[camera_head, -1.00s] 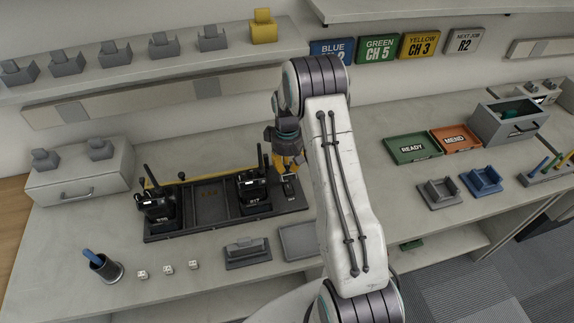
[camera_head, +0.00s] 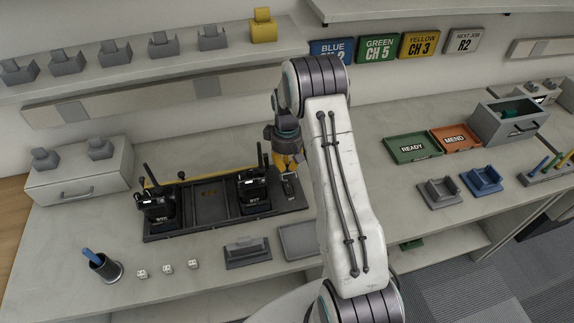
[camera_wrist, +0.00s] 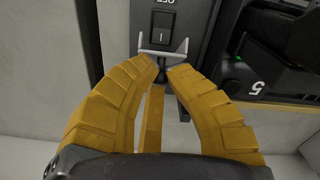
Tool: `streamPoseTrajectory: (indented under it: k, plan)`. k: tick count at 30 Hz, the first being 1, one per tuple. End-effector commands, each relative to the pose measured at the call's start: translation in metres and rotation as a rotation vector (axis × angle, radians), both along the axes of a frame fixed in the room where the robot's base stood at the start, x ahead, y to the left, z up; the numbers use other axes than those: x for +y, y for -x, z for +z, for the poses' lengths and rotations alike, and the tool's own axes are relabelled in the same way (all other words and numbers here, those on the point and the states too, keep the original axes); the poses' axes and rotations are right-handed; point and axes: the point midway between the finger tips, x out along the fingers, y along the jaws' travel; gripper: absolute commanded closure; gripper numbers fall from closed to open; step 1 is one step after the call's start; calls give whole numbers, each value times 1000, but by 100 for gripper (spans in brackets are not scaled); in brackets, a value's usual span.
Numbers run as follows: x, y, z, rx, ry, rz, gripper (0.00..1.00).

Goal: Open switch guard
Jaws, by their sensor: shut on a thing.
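The switch panel (camera_wrist: 190,14) has a black rocker switch (camera_wrist: 162,27) with a label reading OFF above it. The rocker shows uncovered in the wrist view. A pale metal bracket, seemingly the switch guard (camera_wrist: 163,51), lies across the panel just below the rocker, with a small dark knob at its near side. My gripper (camera_wrist: 161,67) has its yellow fingers shut around this dark knob; the contact is partly hidden by the fingertips. In the head view my gripper (camera_head: 288,172) is at the right end of the black charging rack, above the switch unit (camera_head: 290,187).
The black rack (camera_head: 222,222) holds two radios, one (camera_head: 157,208) at the left and one (camera_head: 253,189) beside my gripper. A grey tray (camera_head: 298,241) and a grey cradle (camera_head: 247,251) stand in front. Green (camera_head: 411,148) and orange (camera_head: 456,139) trays lie to the right.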

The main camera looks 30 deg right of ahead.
Motion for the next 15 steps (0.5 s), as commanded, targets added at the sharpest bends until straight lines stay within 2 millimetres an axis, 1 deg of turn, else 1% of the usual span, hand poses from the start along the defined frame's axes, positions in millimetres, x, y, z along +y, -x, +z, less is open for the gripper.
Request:
streamPoseTrajectory:
  k: [1,10,15]
  plan:
    - [-1,-4,-1,-10,2,0,100]
    - [-3,-14,0,-12,3,0,100]
    - [-6,-27,0,-13,3,0,100]
